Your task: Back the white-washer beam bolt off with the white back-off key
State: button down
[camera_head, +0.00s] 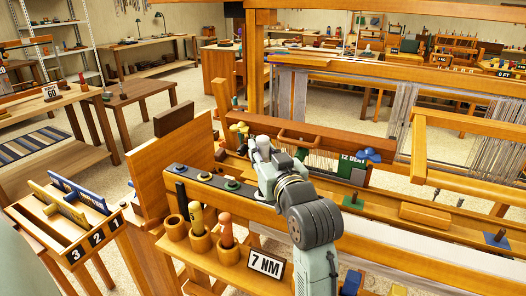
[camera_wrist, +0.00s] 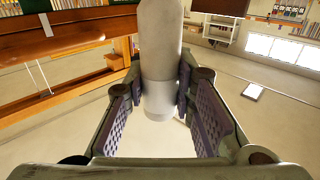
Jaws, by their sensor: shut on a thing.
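My gripper (camera_wrist: 160,105) is shut on a pale grey-white cylindrical key (camera_wrist: 160,60), which stands between the two padded fingers in the wrist view. In the head view my gripper (camera_head: 264,165) is over the loom's front beam, just right of a dark rail (camera_head: 215,188). Dark bolt heads with coloured washers show on this rail, among them a blue one (camera_head: 204,177) and a green one (camera_head: 232,185). I cannot make out a white washer for certain; my gripper and arm hide part of the beam. Whether the key touches a bolt is not clear.
A tall wooden panel (camera_head: 165,165) rises at the left. Loom beams (camera_head: 460,185) fill the right side.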

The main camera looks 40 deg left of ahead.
aim_at(263, 137)
jog(key=shift+f, duration=0.45)
dwell(1.3)
jog(key=shift+r+p, duration=0.1)
jog(key=shift+p, duration=0.3)
dwell(1.8)
jog(key=shift+r, duration=0.1)
notch_tip(263, 137, up, 6)
jog(key=p, duration=0.5)
jog(key=shift+p, duration=0.3)
dwell(0.5)
